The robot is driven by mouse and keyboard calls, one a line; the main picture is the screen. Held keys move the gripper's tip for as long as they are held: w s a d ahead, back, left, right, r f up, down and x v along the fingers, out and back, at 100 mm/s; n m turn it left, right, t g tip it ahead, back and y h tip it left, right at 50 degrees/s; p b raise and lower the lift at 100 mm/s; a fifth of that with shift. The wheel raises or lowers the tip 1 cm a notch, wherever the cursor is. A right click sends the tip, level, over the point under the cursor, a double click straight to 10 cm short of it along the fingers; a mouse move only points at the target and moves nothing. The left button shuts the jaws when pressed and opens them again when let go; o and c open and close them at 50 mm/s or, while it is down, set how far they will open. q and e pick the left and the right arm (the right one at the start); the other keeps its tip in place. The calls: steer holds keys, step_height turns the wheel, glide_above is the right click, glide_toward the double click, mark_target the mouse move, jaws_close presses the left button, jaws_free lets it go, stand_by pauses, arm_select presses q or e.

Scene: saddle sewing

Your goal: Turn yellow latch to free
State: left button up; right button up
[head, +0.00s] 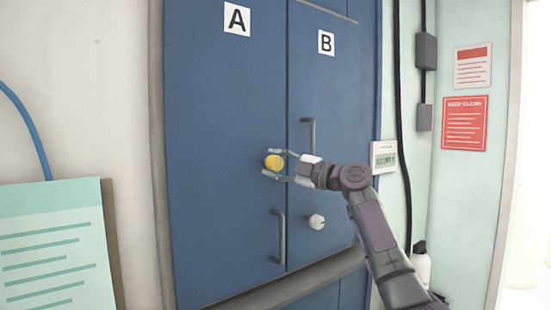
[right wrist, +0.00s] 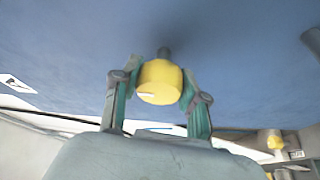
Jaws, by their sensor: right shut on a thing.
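The yellow latch (head: 274,162) is a round knob on the right part of blue door A (head: 222,150). My right gripper (head: 277,164) reaches it from the right, with one finger above and one below the knob. In the right wrist view the yellow latch (right wrist: 160,82) sits between the two fingers of my right gripper (right wrist: 160,92), which is shut on it. A small pale mark shows on the knob's face. A dark stem joins the knob to the blue door. My left gripper is not in view.
Blue door B (head: 335,120) has a vertical handle (head: 308,134) and a white knob (head: 317,222). Door A has a handle (head: 279,236) below the latch. A small display box (head: 384,157) is right of the doors.

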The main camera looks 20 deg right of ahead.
steer(key=shift+n+g+p, duration=0.3)
steer(key=shift+n, duration=0.2)
steer(key=o, duration=1.1)
steer(key=shift+o, duration=0.2)
steer(key=v, duration=1.2)
